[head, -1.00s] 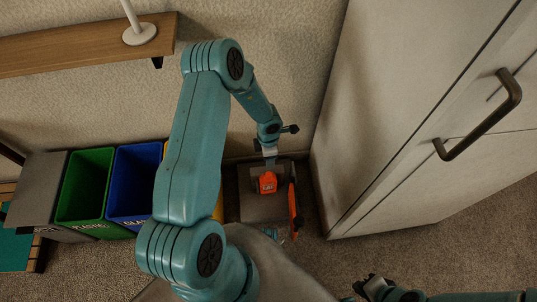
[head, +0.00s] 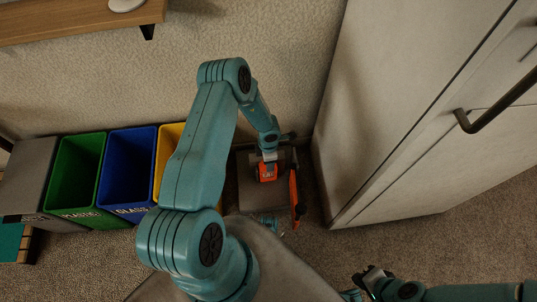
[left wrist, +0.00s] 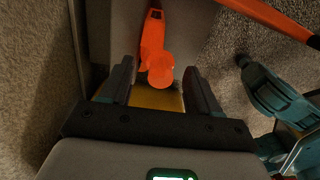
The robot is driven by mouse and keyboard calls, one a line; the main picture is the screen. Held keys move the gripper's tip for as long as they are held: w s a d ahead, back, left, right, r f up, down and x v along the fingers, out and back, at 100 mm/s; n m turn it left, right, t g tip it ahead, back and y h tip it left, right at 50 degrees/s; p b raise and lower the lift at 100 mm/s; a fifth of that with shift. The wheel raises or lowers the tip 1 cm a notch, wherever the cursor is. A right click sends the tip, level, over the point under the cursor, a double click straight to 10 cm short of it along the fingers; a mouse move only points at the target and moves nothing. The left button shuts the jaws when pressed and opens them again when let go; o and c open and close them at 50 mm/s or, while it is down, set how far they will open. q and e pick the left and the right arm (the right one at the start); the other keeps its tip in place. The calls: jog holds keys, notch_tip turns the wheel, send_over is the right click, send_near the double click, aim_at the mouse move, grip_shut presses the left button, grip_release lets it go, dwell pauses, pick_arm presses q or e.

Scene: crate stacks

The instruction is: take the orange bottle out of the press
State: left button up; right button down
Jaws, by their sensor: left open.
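The press (head: 248,200) is a low grey unit on the floor by the wall, with an orange lever (head: 294,195) on its right side. A small orange piece with pale markings shows on it just below my left gripper (head: 268,155). In the left wrist view my left gripper (left wrist: 158,75) is open. An orange shape with a round end (left wrist: 160,73) lies between or just beyond its fingertips, not gripped. I cannot tell whether this is the bottle or part of the press. My right gripper (head: 368,280) is low at the bottom right, apart from the press.
Grey, green (head: 75,172), blue (head: 128,170) and yellow (head: 170,150) bins stand left of the press. A tall pale cabinet (head: 400,130) with a dark handle stands close on its right. A wooden shelf (head: 70,20) is at the upper left.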

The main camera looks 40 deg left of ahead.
pick_arm(q)
jog(key=shift+f, duration=0.85)
pick_arm(e)
jog(key=shift+f, duration=0.3)
pick_arm(q)
jog(key=c, duration=0.6)
jog(key=shift+c, duration=0.2)
jog(key=shift+s+d, duration=0.1)
pick_arm(e)
jog(key=shift+d, duration=0.1)
